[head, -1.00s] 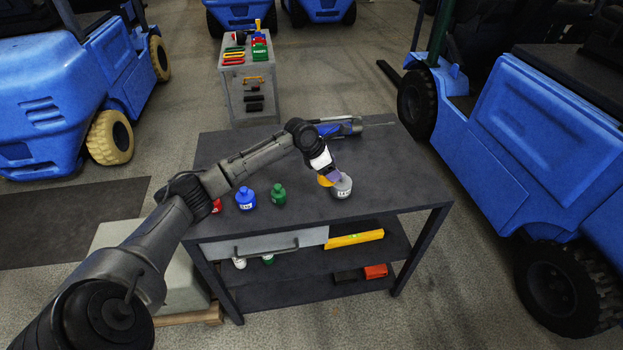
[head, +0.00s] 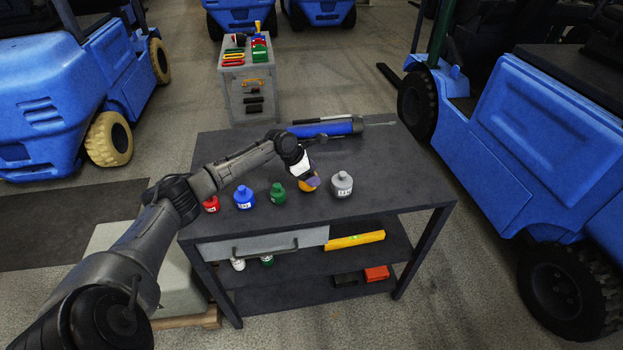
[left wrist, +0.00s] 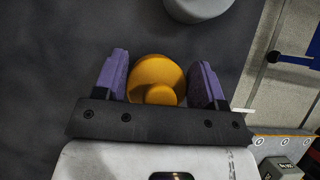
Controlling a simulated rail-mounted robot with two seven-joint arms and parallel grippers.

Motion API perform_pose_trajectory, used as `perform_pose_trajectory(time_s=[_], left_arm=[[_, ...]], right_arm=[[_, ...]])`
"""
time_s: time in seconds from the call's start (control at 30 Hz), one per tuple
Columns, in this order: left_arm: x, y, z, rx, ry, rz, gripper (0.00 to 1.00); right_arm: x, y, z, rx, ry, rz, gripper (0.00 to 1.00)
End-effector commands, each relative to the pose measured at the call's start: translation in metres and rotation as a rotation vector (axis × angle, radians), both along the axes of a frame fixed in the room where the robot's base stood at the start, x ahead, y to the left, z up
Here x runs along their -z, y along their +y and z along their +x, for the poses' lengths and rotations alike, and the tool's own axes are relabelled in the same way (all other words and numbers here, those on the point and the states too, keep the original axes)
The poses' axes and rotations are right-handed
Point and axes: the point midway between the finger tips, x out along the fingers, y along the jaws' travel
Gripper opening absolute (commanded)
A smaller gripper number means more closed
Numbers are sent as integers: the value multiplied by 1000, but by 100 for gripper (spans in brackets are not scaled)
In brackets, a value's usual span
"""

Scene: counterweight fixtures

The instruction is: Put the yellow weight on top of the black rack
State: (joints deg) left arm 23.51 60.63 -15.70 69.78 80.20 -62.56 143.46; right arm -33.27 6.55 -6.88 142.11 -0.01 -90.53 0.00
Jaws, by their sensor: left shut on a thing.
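The yellow weight (head: 305,188) is between the purple fingers of my left gripper (head: 311,181), over the dark bench top (head: 390,165). In the left wrist view the round yellow weight (left wrist: 156,72) fills the space between the fingers of the left gripper (left wrist: 158,88), which is shut on it. In the head view the fingers partly cover the weight. I cannot tell whether it touches the bench. The dark bench, with a lower shelf, is the only rack-like black thing I can make out. My right gripper is not in view.
A grey weight (head: 342,186) stands just right of the yellow one. Green (head: 278,195), blue (head: 244,199) and red (head: 211,204) weights stand to the left. A blue tool (head: 325,129) lies at the back. The bench's right part is clear. Forklifts stand on both sides.

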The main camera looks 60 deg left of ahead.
Motion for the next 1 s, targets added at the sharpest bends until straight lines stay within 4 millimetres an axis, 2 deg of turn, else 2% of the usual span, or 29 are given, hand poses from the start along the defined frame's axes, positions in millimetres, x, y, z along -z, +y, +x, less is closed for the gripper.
perform_pose_trajectory(time_s=[0.13, 0.53, 0.57, 0.8, 1.0], left_arm=[[13, 1, 1, -2, -5, 0, 4], [14, 1, 1, -2, -6, 0, 4], [17, 0, 0, -1, 0, 0, 65], [18, 0, 0, -1, 0, 1, 88], [18, 0, 0, -1, 0, 0, 90]], right_arm=[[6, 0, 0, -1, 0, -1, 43], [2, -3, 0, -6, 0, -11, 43], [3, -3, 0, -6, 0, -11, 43], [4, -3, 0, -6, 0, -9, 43], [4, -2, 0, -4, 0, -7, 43]])
